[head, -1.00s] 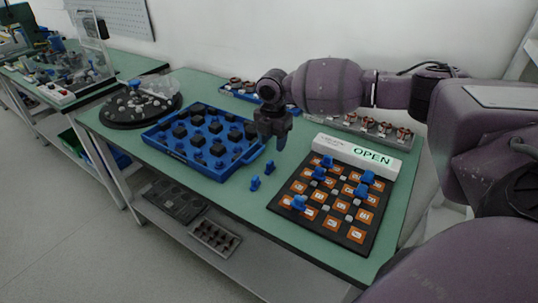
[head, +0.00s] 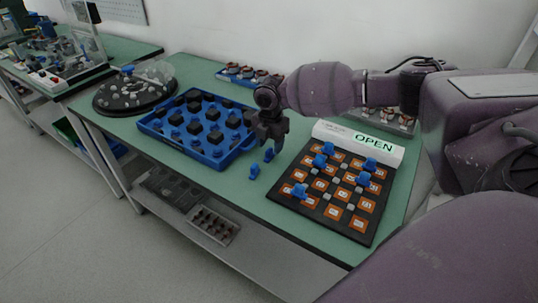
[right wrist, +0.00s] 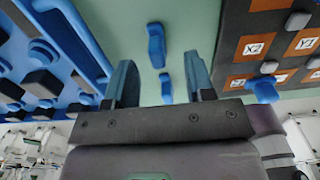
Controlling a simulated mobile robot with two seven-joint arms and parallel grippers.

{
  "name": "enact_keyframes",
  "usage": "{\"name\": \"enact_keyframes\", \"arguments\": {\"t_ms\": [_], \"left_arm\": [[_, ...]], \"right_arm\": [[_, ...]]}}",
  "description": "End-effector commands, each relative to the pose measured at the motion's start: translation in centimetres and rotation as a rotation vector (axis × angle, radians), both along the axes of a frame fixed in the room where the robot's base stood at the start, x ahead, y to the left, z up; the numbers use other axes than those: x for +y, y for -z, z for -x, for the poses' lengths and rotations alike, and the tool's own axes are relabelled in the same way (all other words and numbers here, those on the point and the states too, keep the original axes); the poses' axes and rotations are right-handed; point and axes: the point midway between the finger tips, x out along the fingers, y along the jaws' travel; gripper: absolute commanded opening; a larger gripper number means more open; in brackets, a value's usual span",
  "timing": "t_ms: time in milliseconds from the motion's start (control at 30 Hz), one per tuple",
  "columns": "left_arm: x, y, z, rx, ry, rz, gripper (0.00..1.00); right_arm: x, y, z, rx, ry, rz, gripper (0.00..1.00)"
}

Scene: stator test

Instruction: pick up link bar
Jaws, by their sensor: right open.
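Neither bar is held. My left gripper is out of view.
The blue tray (head: 213,163) with dark blocks stands left of the bars. The black board (head: 319,213) with orange squares and several blue pieces lies right, with a white "OPEN" sign (head: 340,133) behind it. A round black turntable (head: 110,107) stands far left. Green table around the bars is clear.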

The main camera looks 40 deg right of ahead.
Motion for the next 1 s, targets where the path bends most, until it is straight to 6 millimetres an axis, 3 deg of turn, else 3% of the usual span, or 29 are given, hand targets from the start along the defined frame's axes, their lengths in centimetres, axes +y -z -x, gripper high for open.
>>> {"name": "enact_keyframes", "arguments": {"t_ms": [200, 500, 800, 1000], "left_arm": [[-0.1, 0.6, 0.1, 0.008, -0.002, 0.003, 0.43], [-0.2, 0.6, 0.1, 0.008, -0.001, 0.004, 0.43], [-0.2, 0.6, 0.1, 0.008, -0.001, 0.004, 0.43], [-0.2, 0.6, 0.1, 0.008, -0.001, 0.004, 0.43]], "right_arm": [[0.2, 3.2, -0.2, 0.003, 0.001, 0.0, 0.49], [0.1, 3.6, -0.2, 0.0, 0.001, 0.0, 0.49], [0.1, 3.6, -0.2, 0.0, 0.002, 0.0, 0.03], [0.1, 3.6, -0.2, 0.0, 0.002, 0.0, 0.0]]}}
